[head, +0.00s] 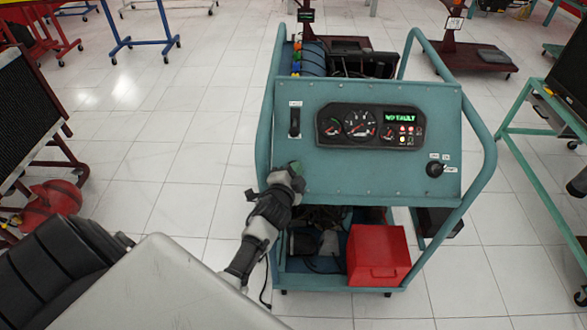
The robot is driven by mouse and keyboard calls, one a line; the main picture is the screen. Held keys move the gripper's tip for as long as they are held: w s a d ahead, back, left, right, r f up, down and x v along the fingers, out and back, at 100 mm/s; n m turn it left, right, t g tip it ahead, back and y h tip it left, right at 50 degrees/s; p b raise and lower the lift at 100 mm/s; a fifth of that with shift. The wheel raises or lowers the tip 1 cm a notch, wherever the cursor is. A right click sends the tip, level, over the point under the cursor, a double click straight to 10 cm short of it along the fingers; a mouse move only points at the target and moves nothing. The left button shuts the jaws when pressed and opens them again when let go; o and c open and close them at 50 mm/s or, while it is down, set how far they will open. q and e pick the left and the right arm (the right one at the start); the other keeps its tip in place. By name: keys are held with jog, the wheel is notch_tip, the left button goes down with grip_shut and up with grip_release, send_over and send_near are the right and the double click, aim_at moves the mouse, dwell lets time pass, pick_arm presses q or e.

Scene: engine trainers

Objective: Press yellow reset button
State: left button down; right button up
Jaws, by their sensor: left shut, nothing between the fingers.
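The teal engine trainer (385,185) stands ahead of me with its sloped control panel facing me. My left gripper (297,170) is shut and empty at the panel's lower left edge. Its fingertips are at or very near the panel face; I cannot tell whether they touch. No yellow reset button can be made out; the gripper hides that corner of the panel. A black switch (294,122) is above the gripper. A black knob (435,169) is at the panel's lower right. The gauge cluster (370,127) has a green display that seems to read "NO FAULT". My right gripper is not in view.
A red box (378,256) sits on the trainer's lower shelf. Teal tube rails flank the panel. A green-framed table (525,150) is at the right, and a black radiator-like unit (25,110) is at the left. The tiled floor between is clear.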

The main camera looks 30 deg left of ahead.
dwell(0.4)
pick_arm(q)
jog(key=shift+s+d+r+p, duration=0.3)
jog(key=shift+s+r+p, duration=0.25)
jog(key=shift+r+p, duration=0.15)
jog(key=shift+f, duration=0.1)
jog(key=shift+s+d+r+p, duration=0.15)
jog(key=shift+r+p, duration=0.25)
jog(key=shift+p, duration=0.1)
jog(key=r+p, duration=0.1)
jog(key=s+d+r+p, duration=0.1)
jog(key=s+r+p, duration=0.1)
jog(key=shift+s+d, duration=0.25)
